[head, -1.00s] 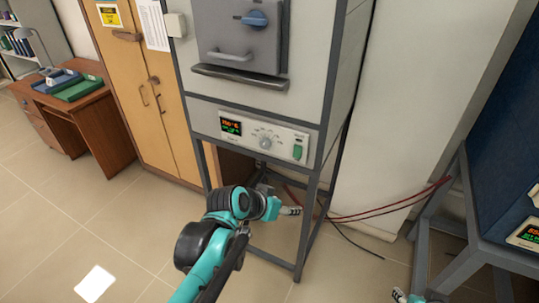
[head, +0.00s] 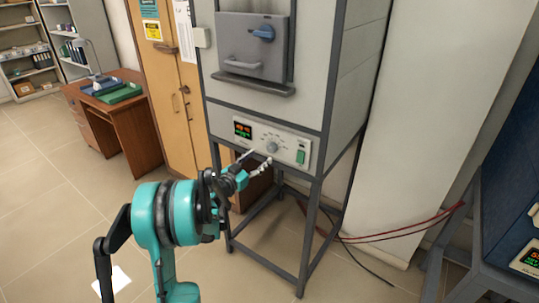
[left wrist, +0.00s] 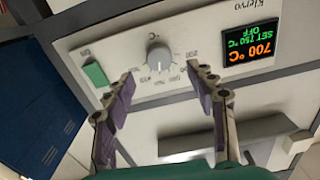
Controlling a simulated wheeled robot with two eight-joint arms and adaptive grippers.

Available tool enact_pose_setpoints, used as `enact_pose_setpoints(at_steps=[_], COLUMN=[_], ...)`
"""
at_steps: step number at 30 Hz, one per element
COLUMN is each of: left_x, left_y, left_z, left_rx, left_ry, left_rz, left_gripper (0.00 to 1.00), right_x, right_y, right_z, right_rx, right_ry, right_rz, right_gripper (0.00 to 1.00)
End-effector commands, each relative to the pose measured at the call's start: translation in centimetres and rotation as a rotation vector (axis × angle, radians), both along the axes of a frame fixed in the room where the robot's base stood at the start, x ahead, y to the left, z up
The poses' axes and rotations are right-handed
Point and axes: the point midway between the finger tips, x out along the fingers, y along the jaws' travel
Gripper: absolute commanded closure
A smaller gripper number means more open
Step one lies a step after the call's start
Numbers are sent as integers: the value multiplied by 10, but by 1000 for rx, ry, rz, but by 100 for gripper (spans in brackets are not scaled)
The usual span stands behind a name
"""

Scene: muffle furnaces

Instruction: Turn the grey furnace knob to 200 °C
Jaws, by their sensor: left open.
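The grey furnace (head: 268,75) stands in a dark frame, with a light control panel (head: 290,146) below its door. The round grey knob (head: 272,147) is on that panel; it also shows in the left wrist view (left wrist: 159,55), where the panel appears upside down. A display (left wrist: 250,45) beside it shows orange and green text, with 700 °C in orange. My left gripper (head: 258,161) is in front of the panel, just below the knob. In the left wrist view my open fingers (left wrist: 161,74) point at the knob, one to each side, with nothing between them.
A green switch (left wrist: 95,74) is on the same panel. The furnace door handle (head: 252,68) and a blue door knob (head: 263,32) are above. A blue furnace (head: 510,190) stands at the right. Red and black cables (head: 400,232) lie between the furnaces.

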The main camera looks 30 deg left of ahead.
Motion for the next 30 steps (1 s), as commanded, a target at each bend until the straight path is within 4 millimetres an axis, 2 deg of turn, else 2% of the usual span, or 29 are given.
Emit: enact_pose_setpoints(at_steps=[3,9,14,21,22,23,27,30], left_x=[22,51,61,62,62,62,62,62], left_y=[-3,-5,-6,-6,-6,-6,-6,-6], left_z=[-2,-2,0,0,0,0,0,0], left_rx=[0,-1,-1,-1,-1,-2,-1,-2], left_ry=[1,1,1,2,2,2,2,2], left_rz=[-4,-3,-2,-2,-2,-2,-2,-2], left_gripper=[44,44,44,44,46,54,91,94], right_x=[0,0,0,0,0,0,0,0], right_y=[0,0,0,0,0,0,0,0], right_z=[-6,-13,-14,-14,-14,-14,-14,-14], right_rx=[0,0,0,0,0,0,0,0], right_ry=[0,0,0,0,0,0,0,0], right_rz=[0,0,0,0,0,0,0,0], right_gripper=[60,60,60,60,60,60,60,60])
